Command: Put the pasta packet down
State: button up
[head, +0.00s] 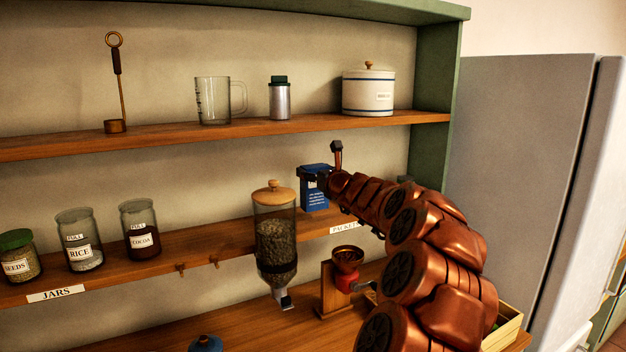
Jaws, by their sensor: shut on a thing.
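The pasta packet appears to be the blue box-shaped packet (316,196) with pale print on its front, at the middle shelf. My gripper (314,174) is shut on the top of this packet. The packet is upright, to the right of the coffee bean dispenser. Its bottom is close to the shelf (318,222); I cannot tell whether it touches. A label strip (346,228), partly covered by my arm, is on the shelf edge just right of the packet. My arm hides the shelf further right.
The bean dispenser (275,240) stands close on the left. A hand grinder (345,270) is below. Jars of seeds (20,262), rice (80,252) and cocoa (140,242) are at left. The top shelf holds a glass jug (213,100) and a white crock (368,95).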

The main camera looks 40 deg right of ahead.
jog(key=shift+w+d+r, duration=0.1)
jog(key=shift+w+d, duration=0.15)
jog(key=shift+w, duration=0.4)
jog(key=shift+f, duration=1.8)
jog(key=shift+f, duration=0.15)
jog(key=o, duration=1.4)
jog(key=shift+c, duration=0.2)
jog(key=shift+s, duration=0.1)
jog(key=b+v, duration=0.3)
jog(key=v, duration=0.9)
